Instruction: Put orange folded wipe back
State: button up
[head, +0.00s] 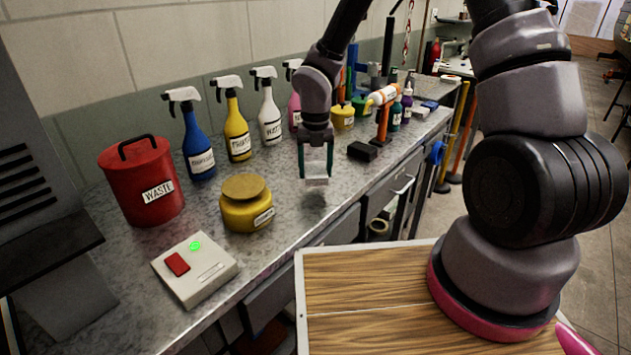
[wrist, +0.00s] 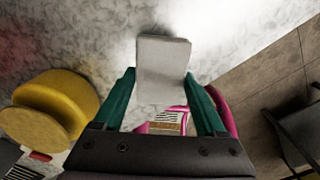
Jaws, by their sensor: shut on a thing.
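My gripper (head: 316,165) points down over the grey bench top (head: 285,215), its green fingers closed on a pale folded wipe (head: 316,181). The wipe looks whitish grey, not orange, in both views. In the wrist view the folded wipe (wrist: 163,60) sticks out beyond the fingertips, between the two green fingers (wrist: 160,85). In the head view it hangs a little above the bench, with a soft shadow below it. I see no clearly orange folded wipe elsewhere.
A yellow pot (head: 246,205), red waste can (head: 142,182) and switch box (head: 195,268) stand to the left. Spray bottles (head: 237,125) line the wall. A black block (head: 362,151) and orange stand (head: 382,125) are to the right. Bench around the wipe is clear.

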jog(key=shift+f, duration=1.95)
jog(key=shift+f, duration=0.1)
jog(key=o, duration=1.6)
jog(key=shift+c, duration=0.2)
